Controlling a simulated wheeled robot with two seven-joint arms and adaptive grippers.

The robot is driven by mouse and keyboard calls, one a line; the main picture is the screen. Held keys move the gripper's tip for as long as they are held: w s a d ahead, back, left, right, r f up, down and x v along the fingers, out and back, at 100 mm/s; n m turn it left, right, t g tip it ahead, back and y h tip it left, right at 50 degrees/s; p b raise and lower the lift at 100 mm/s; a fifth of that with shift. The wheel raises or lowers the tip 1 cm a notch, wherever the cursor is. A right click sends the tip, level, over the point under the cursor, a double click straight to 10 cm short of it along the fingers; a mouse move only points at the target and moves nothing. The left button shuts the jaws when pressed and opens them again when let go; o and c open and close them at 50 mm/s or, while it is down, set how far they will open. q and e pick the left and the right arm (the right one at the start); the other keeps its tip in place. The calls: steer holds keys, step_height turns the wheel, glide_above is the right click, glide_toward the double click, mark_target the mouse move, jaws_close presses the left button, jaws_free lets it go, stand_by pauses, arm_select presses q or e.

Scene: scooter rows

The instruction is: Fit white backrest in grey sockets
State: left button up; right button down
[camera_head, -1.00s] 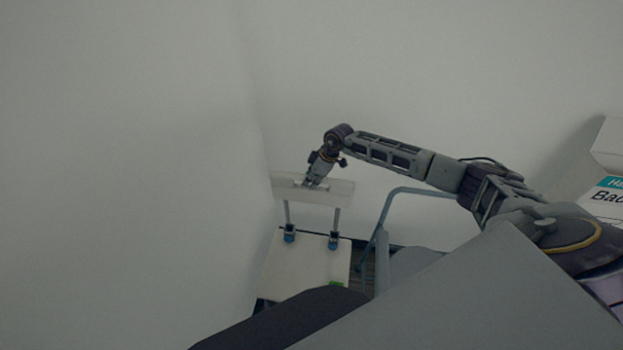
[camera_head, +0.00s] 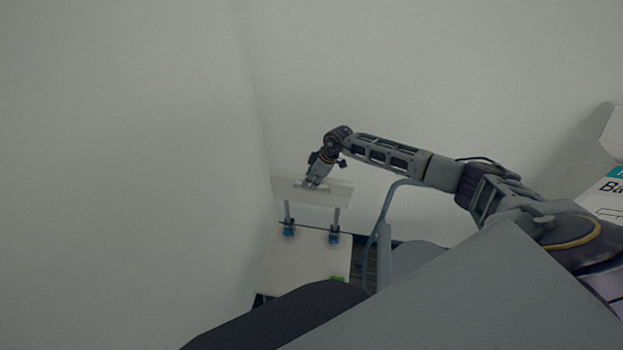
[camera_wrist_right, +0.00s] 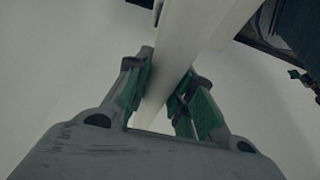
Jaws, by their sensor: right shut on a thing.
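The white backrest (camera_head: 330,194) is a flat bar with two grey posts, standing above the rear of a pale seat (camera_head: 300,268) in the head view. The lower post ends meet the left socket (camera_head: 289,231) and the right socket (camera_head: 334,238), which look grey with blue parts. How deep the posts sit is too small to tell. My right gripper (camera_head: 312,184) is shut on the backrest's top middle. In the right wrist view, the green-padded fingers of my right gripper (camera_wrist_right: 163,80) lie on both sides of the white backrest (camera_wrist_right: 187,38). My left gripper is not in view.
A blue-grey tubular frame (camera_head: 385,215) stands just right of the seat. Pale walls rise close to the left and behind. A white box with printed lettering (camera_head: 606,200) is at the right edge. A small green item (camera_head: 337,279) shows at the seat's front.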

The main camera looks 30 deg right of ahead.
mark_target(312, 195)
steer(key=shift+f+b, duration=1.85)
steer(key=shift+f, duration=2.5)
steer(key=shift+f+p, duration=0.2)
steer(key=shift+p, duration=0.1)
steer(key=c, duration=1.1)
jaws_free()
steer(key=shift+c, duration=0.2)
steer(key=shift+f, duration=0.15)
steer(key=shift+v, duration=6.1)
